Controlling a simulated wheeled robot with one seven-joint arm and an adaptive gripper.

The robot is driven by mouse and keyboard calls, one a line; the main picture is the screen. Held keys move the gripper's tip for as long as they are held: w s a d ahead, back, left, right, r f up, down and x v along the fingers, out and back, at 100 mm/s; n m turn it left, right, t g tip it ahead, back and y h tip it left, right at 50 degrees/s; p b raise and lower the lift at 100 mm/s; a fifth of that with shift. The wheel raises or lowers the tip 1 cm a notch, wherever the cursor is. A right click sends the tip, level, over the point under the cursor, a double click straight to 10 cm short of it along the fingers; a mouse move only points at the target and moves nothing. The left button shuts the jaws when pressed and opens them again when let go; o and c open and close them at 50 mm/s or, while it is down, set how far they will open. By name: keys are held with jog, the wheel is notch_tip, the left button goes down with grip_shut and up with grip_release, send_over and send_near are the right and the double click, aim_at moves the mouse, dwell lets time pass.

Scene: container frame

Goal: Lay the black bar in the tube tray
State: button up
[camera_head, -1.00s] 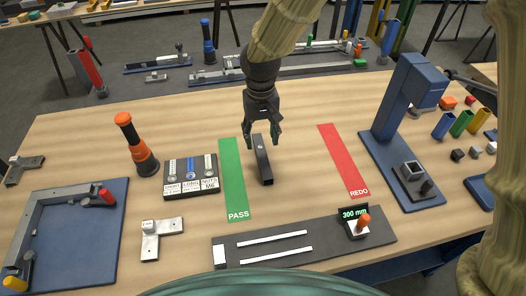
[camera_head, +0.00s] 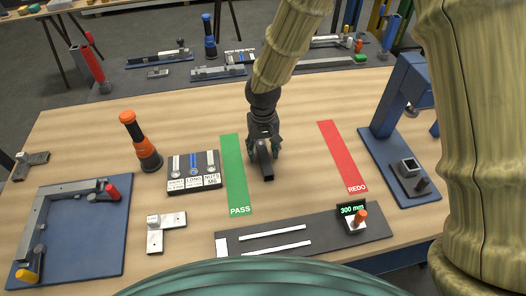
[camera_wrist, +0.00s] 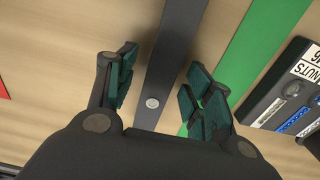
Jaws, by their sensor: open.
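The black bar (camera_head: 267,173) lies on the wooden bench between the green PASS strip and the red REDO strip. It is a square tube with its open end toward the front. My gripper (camera_head: 264,153) is open and low over it, hiding its rear part. In the wrist view, the bar (camera_wrist: 172,60) runs between the parted fingers of my gripper (camera_wrist: 162,68), with a gap showing on each side. A round light spot sits on its top face. I cannot tell for certain which thing is the tube tray.
The green strip (camera_head: 234,180) is left of the bar, the red strip (camera_head: 342,157) right. A dark gauge board (camera_head: 304,245) reading 300 mm lies in front. A labelled parts box (camera_head: 194,187), orange-topped tool (camera_head: 140,140) and blue fixture (camera_head: 110,255) stand left; a blue press (camera_head: 400,90) right.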

jog(key=shift+f, duration=0.3)
jog(key=c, duration=1.1)
grip_shut()
jog(key=shift+r, duration=0.15)
